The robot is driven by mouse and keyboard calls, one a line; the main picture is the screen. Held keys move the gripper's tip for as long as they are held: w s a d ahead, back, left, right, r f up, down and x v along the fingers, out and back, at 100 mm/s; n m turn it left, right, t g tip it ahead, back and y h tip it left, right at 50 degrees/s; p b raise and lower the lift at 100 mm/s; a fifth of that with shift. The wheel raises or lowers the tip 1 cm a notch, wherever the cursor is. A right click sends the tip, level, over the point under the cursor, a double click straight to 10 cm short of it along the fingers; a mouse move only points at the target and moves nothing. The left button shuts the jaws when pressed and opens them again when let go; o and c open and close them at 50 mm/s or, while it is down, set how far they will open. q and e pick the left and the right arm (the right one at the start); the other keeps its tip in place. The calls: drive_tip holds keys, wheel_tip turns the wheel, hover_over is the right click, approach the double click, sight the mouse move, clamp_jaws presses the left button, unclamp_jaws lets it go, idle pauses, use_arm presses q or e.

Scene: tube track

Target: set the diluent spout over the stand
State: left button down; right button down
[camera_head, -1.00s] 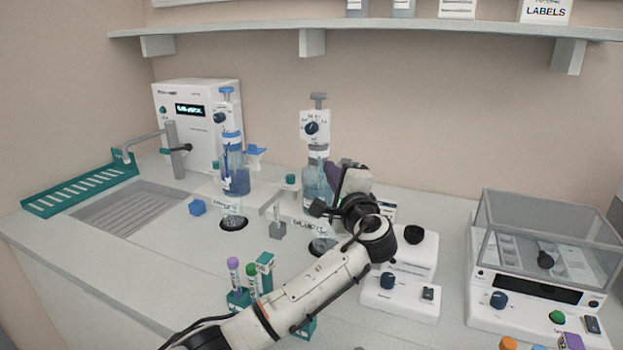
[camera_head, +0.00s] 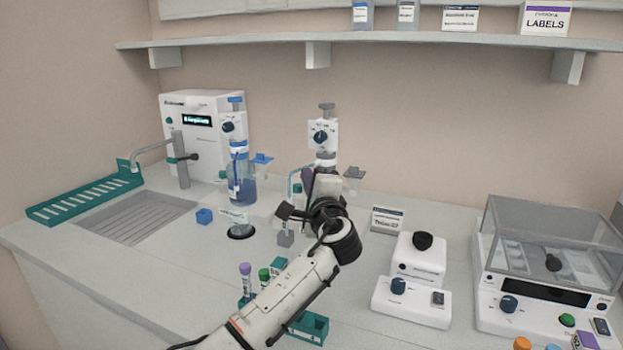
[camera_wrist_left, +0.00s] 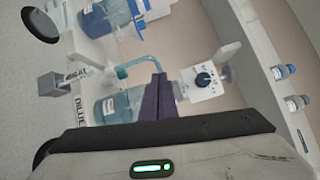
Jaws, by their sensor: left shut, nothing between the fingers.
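The diluent dispenser (camera_head: 323,135) has a white head with a dark knob, and stands behind my left arm. A grey block (camera_head: 286,239) stands in front. I cannot identify the stand clearly; my arm hides part there.
A second dispenser (camera_head: 240,175) with a black disc (camera_head: 241,233) and a blue block (camera_head: 204,216) stands left. A tube rack (camera_head: 312,328) is near my forearm. A white mixer (camera_head: 412,295) and a clear-covered balance (camera_head: 540,300) are right. A shelf (camera_head: 400,39) runs above.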

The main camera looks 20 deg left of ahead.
use_arm(q)
drive_tip(key=b+v, duration=0.1)
drive_tip(key=v, duration=0.9)
drive_tip(key=shift+s, duration=0.2)
